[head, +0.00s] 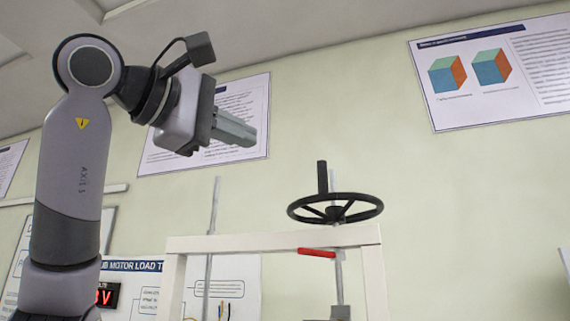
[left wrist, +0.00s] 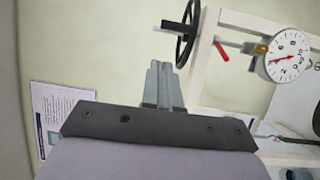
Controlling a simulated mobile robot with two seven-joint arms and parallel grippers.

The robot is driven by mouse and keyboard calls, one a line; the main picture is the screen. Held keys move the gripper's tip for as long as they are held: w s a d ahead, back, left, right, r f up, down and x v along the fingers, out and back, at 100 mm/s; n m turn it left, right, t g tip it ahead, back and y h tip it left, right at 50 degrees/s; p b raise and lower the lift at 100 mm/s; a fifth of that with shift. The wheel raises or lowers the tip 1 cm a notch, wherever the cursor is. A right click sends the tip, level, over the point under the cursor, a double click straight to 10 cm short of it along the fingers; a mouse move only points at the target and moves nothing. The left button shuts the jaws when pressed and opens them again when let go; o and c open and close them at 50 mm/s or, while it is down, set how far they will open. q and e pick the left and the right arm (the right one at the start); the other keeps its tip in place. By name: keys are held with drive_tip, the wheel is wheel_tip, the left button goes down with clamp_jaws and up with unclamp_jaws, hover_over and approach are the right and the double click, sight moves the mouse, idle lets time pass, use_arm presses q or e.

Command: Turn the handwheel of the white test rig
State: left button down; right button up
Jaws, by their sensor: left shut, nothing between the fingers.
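My right gripper is in neither view.
A red lever (head: 317,253) sits under the rig's top beam. A vertical metal rod (head: 212,240) stands at the rig's left. A dial gauge (left wrist: 288,56) shows on the rig in the left wrist view. Posters hang on the wall behind. Space between gripper and handwheel looks clear.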

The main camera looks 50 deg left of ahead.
use_arm(q)
drive_tip(key=a+f+n+y, duration=0.1)
drive_tip(key=a, duration=0.1)
drive_tip(key=p, duration=0.1)
approach(319, 171)
drive_tip(key=w+a, duration=0.3)
drive_tip(key=a, duration=0.1)
drive_tip(key=shift+g, duration=0.4)
drive_tip(key=w, duration=0.1)
drive_tip(key=w+d, duration=0.1)
drive_tip(key=w+d+p, duration=0.1)
drive_tip(key=shift+w+r, duration=0.25)
drive_tip(key=shift+r, duration=0.05)
drive_tip(key=shift+w+d+p, duration=0.3)
drive_tip(key=shift+w+d, duration=0.1)
drive_tip(key=shift+d, duration=0.25)
drive_tip(key=shift+a, duration=0.15)
